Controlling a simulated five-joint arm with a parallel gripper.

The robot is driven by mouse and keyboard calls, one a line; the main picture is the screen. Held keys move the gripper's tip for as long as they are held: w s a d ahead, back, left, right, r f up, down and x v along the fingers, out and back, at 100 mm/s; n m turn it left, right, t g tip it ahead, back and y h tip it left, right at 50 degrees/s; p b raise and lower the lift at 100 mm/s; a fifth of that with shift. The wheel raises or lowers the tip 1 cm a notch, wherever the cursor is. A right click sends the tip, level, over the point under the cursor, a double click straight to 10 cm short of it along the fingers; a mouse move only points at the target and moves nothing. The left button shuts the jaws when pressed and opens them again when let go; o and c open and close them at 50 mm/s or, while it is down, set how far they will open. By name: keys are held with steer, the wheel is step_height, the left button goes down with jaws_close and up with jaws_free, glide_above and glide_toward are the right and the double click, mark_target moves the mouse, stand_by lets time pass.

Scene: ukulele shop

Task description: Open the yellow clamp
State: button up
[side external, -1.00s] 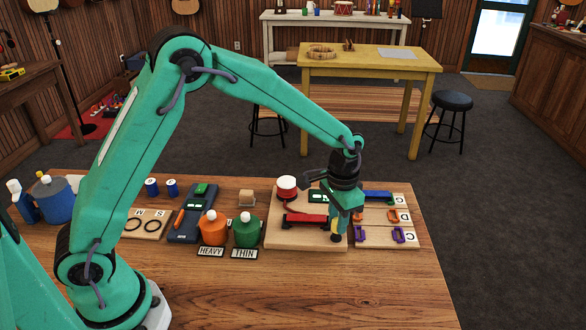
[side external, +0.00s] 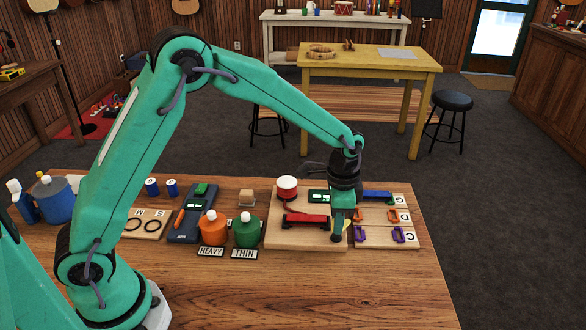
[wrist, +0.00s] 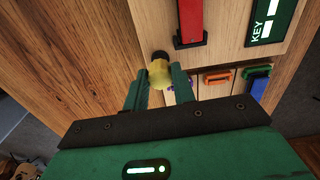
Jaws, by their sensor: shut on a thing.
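The yellow clamp (wrist: 159,73) shows in the wrist view as a yellow piece with a dark round end, between the two green fingers of my gripper (wrist: 165,82). The fingers are shut on it. In the side view my gripper (side external: 338,236) points down at the front right of the light wooden board (side external: 290,239). A bit of yellow (side external: 348,229) shows just right of the fingers there. Most of the clamp is hidden by the fingers, so I cannot tell how far its jaws are apart.
A red bar (side external: 306,221) lies left of my gripper, and a red-and-white round pot (side external: 286,188) stands behind it. A lettered board (side external: 375,242) with coloured clips is close on the right. Orange (side external: 213,229) and green (side external: 246,232) bottles stand left. The table's front is clear.

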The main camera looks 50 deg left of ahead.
steer(key=shift+a, duration=0.1)
steer(key=o, duration=1)
step_height(320, 180, up, 7)
steer(key=shift+w+f, duration=0.1)
steer(key=shift+r, duration=0.55)
